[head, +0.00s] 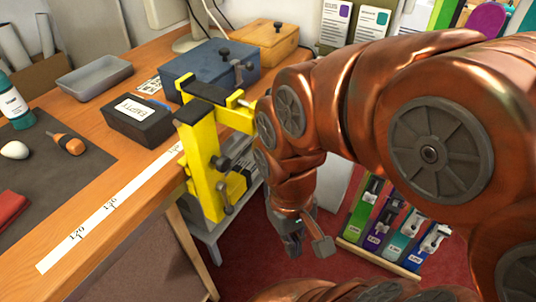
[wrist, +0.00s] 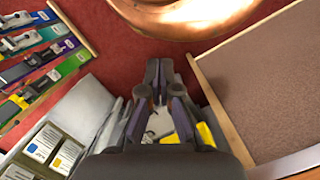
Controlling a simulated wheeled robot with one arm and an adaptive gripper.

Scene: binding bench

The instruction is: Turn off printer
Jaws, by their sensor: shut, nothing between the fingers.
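No printer can be made out for certain. A grey, boxy thing (head: 247,160) stands low beside the bench, mostly hidden behind the yellow clamp and my arm; I cannot tell whether it is the printer. No power switch can be made out. My gripper (head: 293,246) hangs below bench height over the red floor, to the right of the yellow clamp. In the wrist view my gripper (wrist: 159,68) has its dark fingers together with nothing between them, pointing at the red floor.
The yellow clamp (head: 205,160) sits at the edge of the wooden bench (head: 125,160). A black box (head: 138,122), a blue box (head: 205,65) and a grey tray (head: 94,77) are on the bench. A rack of colored boards (head: 385,225) stands on the red floor (head: 335,275).

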